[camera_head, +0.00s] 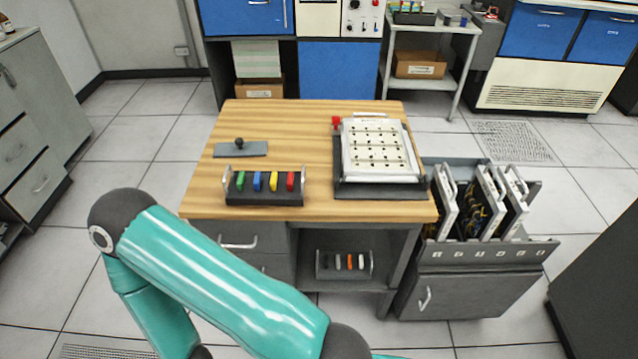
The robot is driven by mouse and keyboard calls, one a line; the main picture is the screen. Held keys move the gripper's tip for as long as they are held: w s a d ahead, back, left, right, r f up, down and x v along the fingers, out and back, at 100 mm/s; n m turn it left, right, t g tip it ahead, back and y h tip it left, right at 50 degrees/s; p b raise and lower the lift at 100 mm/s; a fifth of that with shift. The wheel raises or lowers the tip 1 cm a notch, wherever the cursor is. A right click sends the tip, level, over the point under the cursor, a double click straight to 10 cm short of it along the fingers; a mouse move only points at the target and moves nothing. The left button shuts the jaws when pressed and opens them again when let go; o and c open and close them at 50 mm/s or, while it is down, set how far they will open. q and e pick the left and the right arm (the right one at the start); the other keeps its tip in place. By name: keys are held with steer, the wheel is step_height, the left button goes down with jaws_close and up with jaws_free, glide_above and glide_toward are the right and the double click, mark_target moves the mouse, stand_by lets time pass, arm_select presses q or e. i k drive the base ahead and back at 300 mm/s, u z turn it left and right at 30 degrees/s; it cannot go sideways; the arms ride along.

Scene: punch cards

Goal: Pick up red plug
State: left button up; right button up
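The red plug (291,181) stands upright at the right end of a dark rack (263,199) on the wooden desk. A yellow plug (273,181), a blue plug (258,181) and a green plug (240,181) stand to its left in the same rack. Neither of my grippers shows in the head view. A teal link of my own arm crosses the lower left, in front of the desk, and its gripper end is out of sight.
The wooden desk (300,140) also bears a pale panel with rows of holes (377,150) at the right and a grey plate with a black knob (240,150) at back left. A rack of boards (480,205) stands right of the desk. The desk's middle is clear.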

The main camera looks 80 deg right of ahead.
mark_target(290, 181)
steer(key=z, duration=0.1)
steer(key=k, duration=1.1)
steer(key=z, duration=1.15)
steer(key=i, duration=1)
steer(key=u, duration=0.05)
